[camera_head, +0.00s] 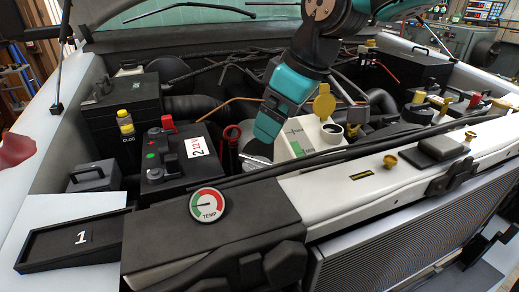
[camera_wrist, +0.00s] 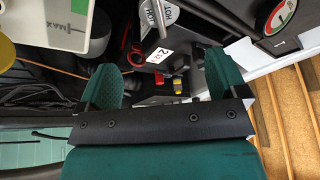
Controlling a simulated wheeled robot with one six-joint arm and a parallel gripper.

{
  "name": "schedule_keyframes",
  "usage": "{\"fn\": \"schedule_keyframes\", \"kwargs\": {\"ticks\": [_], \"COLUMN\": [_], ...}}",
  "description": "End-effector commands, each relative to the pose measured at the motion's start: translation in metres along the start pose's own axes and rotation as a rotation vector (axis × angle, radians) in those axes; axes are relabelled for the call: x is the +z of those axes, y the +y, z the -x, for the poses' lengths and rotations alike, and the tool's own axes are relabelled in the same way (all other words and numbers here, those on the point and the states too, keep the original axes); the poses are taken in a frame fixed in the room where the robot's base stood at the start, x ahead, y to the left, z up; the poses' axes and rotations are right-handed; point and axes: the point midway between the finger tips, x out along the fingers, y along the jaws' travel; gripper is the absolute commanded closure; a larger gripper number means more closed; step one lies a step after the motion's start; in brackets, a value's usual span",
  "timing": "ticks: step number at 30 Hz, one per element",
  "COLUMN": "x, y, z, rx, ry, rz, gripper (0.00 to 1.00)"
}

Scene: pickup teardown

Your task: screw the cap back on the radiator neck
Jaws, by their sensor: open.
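My gripper (camera_head: 262,138) points down behind the front panel, between the battery and the white tank. In the wrist view my gripper (camera_wrist: 164,72) has its two teal fingers wide apart with nothing between them. A silver piece with "HOT" lettering (camera_wrist: 157,15), which looks like the radiator cap, shows past the fingertips at the top edge. A silver surface (camera_head: 257,154) shows just below my gripper in the head view. I cannot tell whether the cap sits on the radiator neck; the neck is hidden.
The battery (camera_head: 178,160) stands left of my gripper, beside a red ring handle (camera_head: 231,133). The white tank (camera_head: 303,138) with its yellow cap (camera_head: 324,102) flipped up stands close on the right. A temperature gauge (camera_head: 207,205) and a tray marked 1 (camera_head: 40,262) are at the front left.

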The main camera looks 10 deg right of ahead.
Motion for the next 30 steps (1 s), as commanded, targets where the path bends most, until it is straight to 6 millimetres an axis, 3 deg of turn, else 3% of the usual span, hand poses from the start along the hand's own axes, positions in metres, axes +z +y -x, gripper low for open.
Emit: {"fn": "schedule_keyframes", "kwargs": {"ticks": [9, 15, 21, 29, 30], "x": [0.000, -0.001, 0.000, 0.000, 0.000], "y": [-0.001, 0.000, 0.000, 0.000, 0.000], "z": [-0.066, -0.097, -0.110, -0.111, -0.111], "rx": [-0.003, -0.002, 0.000, 0.000, 0.000], "ry": [-0.005, -0.003, 0.000, 0.001, 0.001], "rz": [-0.001, -0.001, -0.001, -0.002, -0.002], "gripper": [0.09, 0.09, 0.09, 0.09, 0.13]}}
